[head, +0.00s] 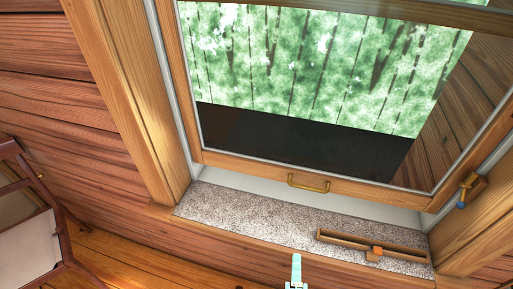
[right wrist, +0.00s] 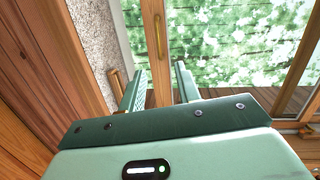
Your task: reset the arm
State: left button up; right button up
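My right gripper (head: 296,270) shows at the bottom edge of the head view as a pale mint tip, in front of the window sill. In the right wrist view my right gripper (right wrist: 160,88) has its two green fingers apart, with nothing between them. The sill and the window lie beyond the fingers. The rest of the right arm is out of the head view. My left gripper shows in neither view.
A wood-framed window (head: 310,176) has a brass handle (head: 309,184). Its speckled sill (head: 240,217) bears a slotted wooden bar (head: 345,240). A brass latch (head: 468,190) is at right. A dark wooden chair (head: 62,240) stands left. Floor shows lower left.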

jog(key=w+a+r+n+g+y, duration=0.1)
jog(key=a+r+n+y, duration=0.2)
jog(key=n, duration=0.5)
jog(key=w+a+r+n+g+y, duration=0.1)
jog(key=r+n+y, duration=0.2)
jog(key=n+y, duration=0.4)
jog(key=s+d+r+n+g+h, duration=0.15)
jog(key=d+n+h, duration=0.25)
jog(key=d, duration=0.4)
jog(key=s+d+n+g+h, duration=0.3)
jog(key=d+h, duration=0.1)
jog(key=d, duration=0.4)
jog(key=s+d+r+n+g+h, duration=0.1)
jog(key=s+d+n+g+h, duration=0.25)
jog(key=d, duration=0.35)
jog(key=s+a+f+g+y, duration=0.1)
jog(key=s+a+f, duration=0.15)
jog(key=f, duration=1.25)
jog(key=s+a+f+g+y, duration=0.1)
jog(key=s+f+g, duration=0.15)
jog(key=f, duration=1.15)
jog(key=s+f+m+g+y, duration=0.1)
jog(key=s+f, duration=0.6)
jog(key=s, duration=0.2)
jog(key=s+f+m+b, duration=0.1)
jog(key=s+f+m, duration=0.1)
jog(key=s+f, duration=0.4)
jog(key=s, duration=0.3)
jog(key=shift+s+f+g+y, duration=0.35)
jog(key=shift+s+f, duration=0.05)
